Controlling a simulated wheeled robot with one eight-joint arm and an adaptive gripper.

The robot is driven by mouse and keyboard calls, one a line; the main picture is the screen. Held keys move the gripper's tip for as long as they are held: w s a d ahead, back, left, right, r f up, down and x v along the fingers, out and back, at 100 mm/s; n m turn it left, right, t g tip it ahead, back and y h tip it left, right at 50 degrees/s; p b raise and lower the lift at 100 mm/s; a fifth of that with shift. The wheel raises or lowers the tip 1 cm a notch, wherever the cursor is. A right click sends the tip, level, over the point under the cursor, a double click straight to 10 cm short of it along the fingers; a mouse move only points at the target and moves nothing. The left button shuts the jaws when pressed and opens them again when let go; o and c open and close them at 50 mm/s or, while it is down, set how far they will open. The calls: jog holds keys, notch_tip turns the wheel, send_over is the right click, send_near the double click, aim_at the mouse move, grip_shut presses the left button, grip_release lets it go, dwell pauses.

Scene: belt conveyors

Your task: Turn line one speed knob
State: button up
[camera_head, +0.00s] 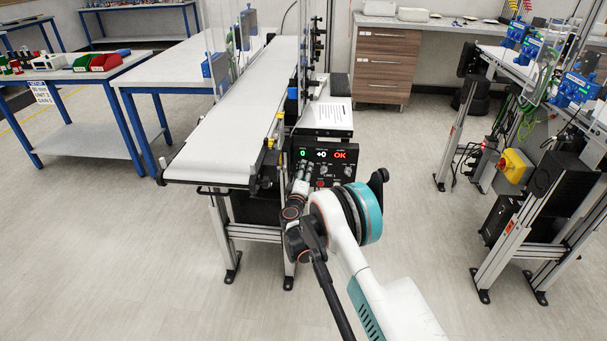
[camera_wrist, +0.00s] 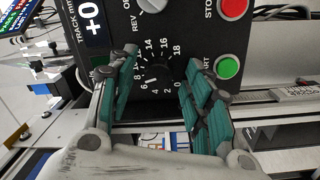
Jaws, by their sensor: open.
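The line 1 control panel (camera_head: 328,155) is a black box at the near end of the left conveyor. Its lit displays read 0, +0 and OK. In the wrist view the panel appears turned sideways. The dark speed knob (camera_wrist: 161,76) is ringed by a scale from 0 to 18. My gripper (camera_wrist: 159,74) is open, one teal-padded finger on each side of the knob. I cannot tell whether either finger touches it. In the head view my gripper (camera_head: 303,172) is at the panel's left front and hides part of it.
A grey selector knob (camera_wrist: 152,4) marked REV, a red STOP button (camera_wrist: 233,8) and a green START button (camera_wrist: 228,68) lie close to my fingers. Open floor (camera_head: 425,220) lies to the right.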

jog(key=shift+s, duration=0.1)
jog(key=s+a, duration=0.1)
jog(key=s, duration=1)
jog(key=shift+s+f, duration=0.2)
jog(key=shift+s, duration=0.2)
jog(key=d+r+m+g+h, duration=0.35)
jog(key=d+r, duration=0.85)
jog(key=r, duration=0.5)
jog(key=s+d+r+m+g, duration=0.3)
jog(key=s+d+r+m, duration=0.1)
jog(key=s+d+r, duration=0.65)
jog(key=s+d+r+m+g+y, duration=0.1)
jog(key=s+d+m, duration=0.15)
jog(key=s, duration=0.65)
jog(key=s+d+r+m+g+y, duration=0.15)
jog(key=s+d, duration=0.25)
jog(key=s, duration=0.4)
jog(key=s+a+f+m+g+y, duration=0.1)
jog(key=s+f, duration=0.3)
jog(key=s, duration=1.3)
jog(key=shift+s+a+m+g+y, duration=0.15)
jog(key=shift+s+m+g+y, duration=0.15)
jog(key=shift+g+y, duration=0.45)
